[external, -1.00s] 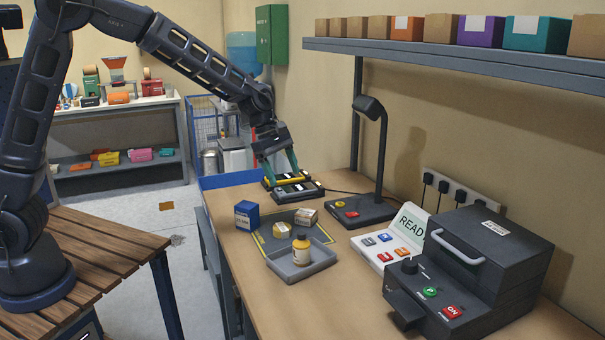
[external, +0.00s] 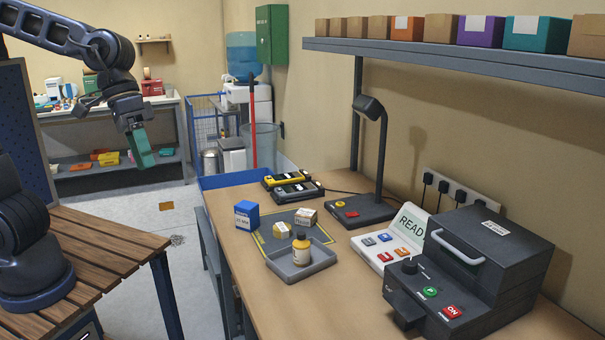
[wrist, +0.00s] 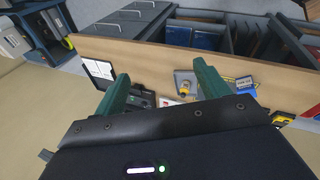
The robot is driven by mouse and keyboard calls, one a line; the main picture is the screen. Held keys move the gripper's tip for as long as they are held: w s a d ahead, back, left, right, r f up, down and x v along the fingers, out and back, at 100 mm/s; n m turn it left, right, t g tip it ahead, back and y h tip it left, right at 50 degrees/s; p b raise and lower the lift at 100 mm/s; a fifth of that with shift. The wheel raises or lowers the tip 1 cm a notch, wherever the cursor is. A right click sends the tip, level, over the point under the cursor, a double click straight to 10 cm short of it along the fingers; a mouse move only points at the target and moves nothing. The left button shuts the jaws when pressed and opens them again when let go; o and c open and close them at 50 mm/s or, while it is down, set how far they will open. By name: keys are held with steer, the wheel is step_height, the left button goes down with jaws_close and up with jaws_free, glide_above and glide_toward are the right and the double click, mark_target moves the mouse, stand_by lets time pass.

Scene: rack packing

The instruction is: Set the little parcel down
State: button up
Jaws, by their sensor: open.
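A grey tray (external: 318,266) holds a yellow bottle (external: 301,250). A lamp (external: 370,150), a button panel with a READ sign (external: 388,245) and a black machine (external: 480,265) stand right. A shelf (external: 450,62) overhangs the bench.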

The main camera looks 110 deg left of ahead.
steer(key=s+d+f+m, duration=0.1)
steer(key=s+d+m, duration=0.4)
steer(key=s, duration=0.3)
steer(key=s+d+m+y, duration=0.1)
steer(key=s+d+m, duration=0.4)
steer(key=s+m, duration=0.1)
steer(key=shift+s+f+m+t, duration=0.3)
steer(key=shift+s+f, duration=0.05)
steer(key=shift+s, duration=0.5)
